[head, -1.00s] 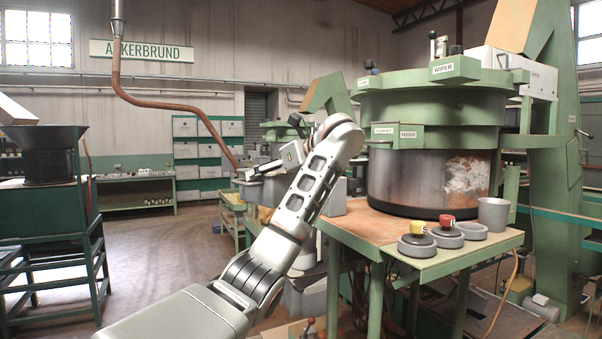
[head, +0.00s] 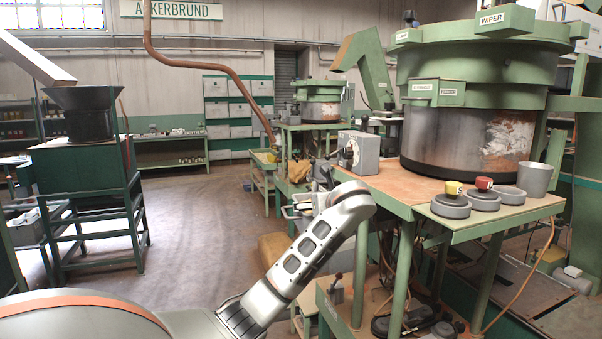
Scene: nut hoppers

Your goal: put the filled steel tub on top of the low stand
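A plain grey metal tub (head: 535,178) stands upright at the right end of the green bench, in the head view. Its rim is seen nearly edge-on, so its contents are hidden. I cannot tell for sure which piece is the low stand; a small low green table (head: 263,158) stands further back, left of centre. My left arm rises from the lower left and bends in front of the bench's left edge. Its gripper end (head: 300,212) is small and mostly hidden behind the forearm, well left of the tub, and I cannot see its fingers clearly. My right gripper is out of view.
A large green-rimmed bowl feeder (head: 465,140) fills the bench. Round grey pieces, two with yellow and red knobs (head: 453,188), sit left of the tub. A grey control box (head: 358,152) is at the bench's left end. A hopper frame (head: 88,190) stands left; the floor between is clear.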

